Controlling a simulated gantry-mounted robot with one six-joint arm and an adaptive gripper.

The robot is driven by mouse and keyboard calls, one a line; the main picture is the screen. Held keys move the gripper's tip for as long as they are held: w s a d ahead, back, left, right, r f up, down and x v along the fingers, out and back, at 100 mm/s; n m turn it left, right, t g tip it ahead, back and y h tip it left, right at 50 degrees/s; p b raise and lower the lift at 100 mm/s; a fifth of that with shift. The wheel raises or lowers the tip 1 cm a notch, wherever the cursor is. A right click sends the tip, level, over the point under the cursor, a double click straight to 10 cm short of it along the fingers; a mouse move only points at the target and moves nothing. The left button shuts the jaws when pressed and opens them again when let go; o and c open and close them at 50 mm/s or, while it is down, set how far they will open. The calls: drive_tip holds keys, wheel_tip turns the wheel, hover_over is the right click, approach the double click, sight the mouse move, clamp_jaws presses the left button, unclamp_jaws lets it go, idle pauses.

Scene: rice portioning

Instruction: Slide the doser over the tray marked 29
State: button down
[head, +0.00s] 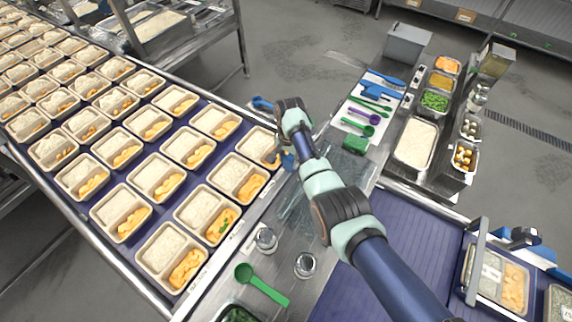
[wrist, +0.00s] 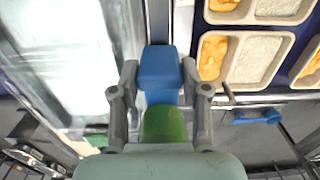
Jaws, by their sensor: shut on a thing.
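My gripper (wrist: 160,75) is shut on a blue block, which I take to be the doser's handle (wrist: 160,62); a green part (wrist: 164,124) shows just below it. In the head view the doser (head: 288,161) is a small blue patch at the belt's right edge, mostly hidden by my arm. Beside it is a two-compartment tray (head: 277,158) with rice and orange pieces. Trays also show in the wrist view (wrist: 238,38), right of the block. I cannot read a number 29 on any tray.
Rows of similar trays fill the blue belt (head: 154,232) at left. A blue item (head: 262,103) lies by the belt edge. Utensils and ingredient pans (head: 415,143) are at right.

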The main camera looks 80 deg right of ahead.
idle(0.3)
drive_tip(key=c, duration=0.6)
unclamp_jaws()
drive_tip(key=shift+o, duration=0.2)
wheel_tip(320, 180, up, 12)
